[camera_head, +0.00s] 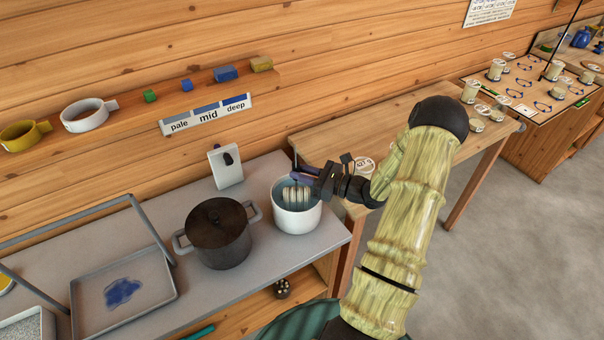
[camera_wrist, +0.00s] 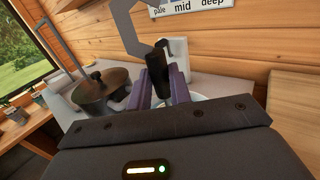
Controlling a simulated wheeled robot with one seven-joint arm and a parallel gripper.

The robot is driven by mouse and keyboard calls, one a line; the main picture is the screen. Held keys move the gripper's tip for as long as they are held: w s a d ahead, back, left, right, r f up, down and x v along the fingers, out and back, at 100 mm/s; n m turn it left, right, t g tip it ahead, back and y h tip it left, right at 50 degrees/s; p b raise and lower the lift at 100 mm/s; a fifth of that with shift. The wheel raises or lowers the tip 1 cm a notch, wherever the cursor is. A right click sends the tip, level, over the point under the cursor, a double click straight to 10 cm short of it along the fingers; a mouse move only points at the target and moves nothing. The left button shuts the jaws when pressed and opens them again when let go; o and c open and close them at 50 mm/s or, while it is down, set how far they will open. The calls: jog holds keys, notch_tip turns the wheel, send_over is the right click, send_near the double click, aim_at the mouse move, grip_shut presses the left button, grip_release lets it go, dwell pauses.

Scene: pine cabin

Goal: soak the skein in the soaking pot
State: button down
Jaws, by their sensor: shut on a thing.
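My gripper (camera_head: 304,174) is over the white pot (camera_head: 298,219), which I take for the soaking pot. It also shows in the wrist view (camera_wrist: 160,88), with its purple fingers shut on the dark handle (camera_wrist: 157,70) of a grey hook (camera_wrist: 127,22). The pale cream skein (camera_head: 296,194) is inside the white pot's mouth, below my gripper, with its top showing above the rim line. Whether it hangs from the hook or touches liquid, I cannot tell. In the wrist view the skein is hidden and only a bit of pot rim shows.
A dark lidded pot (camera_head: 220,238) stands close left of the white pot. A white holder (camera_head: 226,166) stands behind them. A tray with a blue stain (camera_head: 88,307) and frame is at left. A wooden table (camera_head: 372,128) is at right, with jars farther back.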

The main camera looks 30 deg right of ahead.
notch_tip(320, 180, up, 9)
jog(key=p, duration=0.6)
jog(key=shift+p, duration=0.3)
jog(key=shift+r, duration=0.1)
dwell(1.4)
